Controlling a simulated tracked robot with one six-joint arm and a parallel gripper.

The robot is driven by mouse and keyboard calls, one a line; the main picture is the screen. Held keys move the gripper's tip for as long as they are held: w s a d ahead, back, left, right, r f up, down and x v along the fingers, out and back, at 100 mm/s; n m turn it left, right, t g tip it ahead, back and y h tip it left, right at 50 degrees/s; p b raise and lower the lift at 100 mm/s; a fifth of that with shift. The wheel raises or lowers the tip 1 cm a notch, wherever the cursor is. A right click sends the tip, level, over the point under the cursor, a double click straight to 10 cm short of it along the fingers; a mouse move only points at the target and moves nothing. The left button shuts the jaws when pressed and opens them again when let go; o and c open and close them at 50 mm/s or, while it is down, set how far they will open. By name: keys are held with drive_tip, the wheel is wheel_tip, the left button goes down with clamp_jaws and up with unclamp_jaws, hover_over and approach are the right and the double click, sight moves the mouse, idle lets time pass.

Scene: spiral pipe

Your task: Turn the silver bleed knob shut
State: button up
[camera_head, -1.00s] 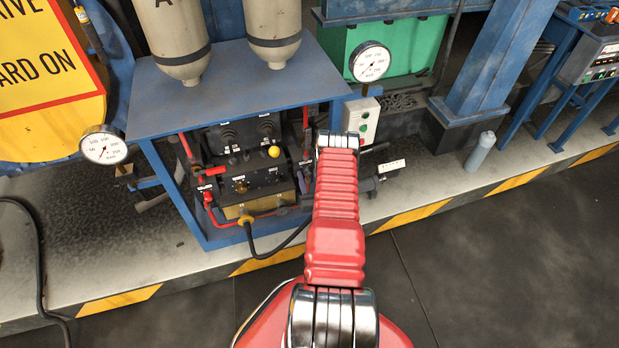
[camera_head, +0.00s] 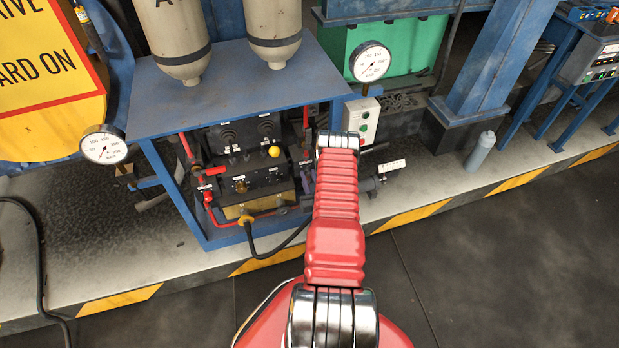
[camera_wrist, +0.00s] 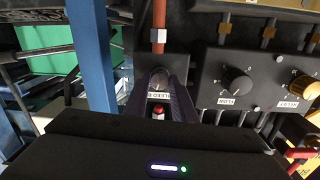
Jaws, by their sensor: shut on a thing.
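In the wrist view the silver bleed knob (camera_wrist: 159,77) sits on a dark panel. A white label below it reads "BLEED B", with its end hidden. My gripper (camera_wrist: 161,84) has one dark finger on each side of the knob and is shut on it. A small red part shows below the label, between the fingers. The knob's marks are too small to read its turn. In the head view my red arm covers the knob and the gripper.
A blue post (camera_wrist: 92,60) stands left of the gripper in the wrist view. A black "FLOW" knob (camera_wrist: 236,80) and a yellow "SELECT" knob (camera_wrist: 303,87) are to the right. A reddish pipe (camera_wrist: 159,22) rises above.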

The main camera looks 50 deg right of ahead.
drive_tip(key=shift+s, duration=0.1)
drive_tip(key=n, duration=0.6)
drive_tip(key=shift+n, duration=0.4)
drive_tip(key=n, duration=0.5)
drive_tip(key=shift+a+f+n, duration=0.1)
drive_tip(key=shift+f+n, duration=0.05)
drive_tip(key=shift+n, duration=0.25)
drive_tip(key=o, duration=1.1)
drive_tip(key=shift+c, duration=0.2)
drive_tip(key=v, duration=1.3)
drive_tip(key=shift+s+f, duration=0.3)
drive_tip(key=shift+s, duration=0.05)
drive_tip(key=shift+a, duration=0.1)
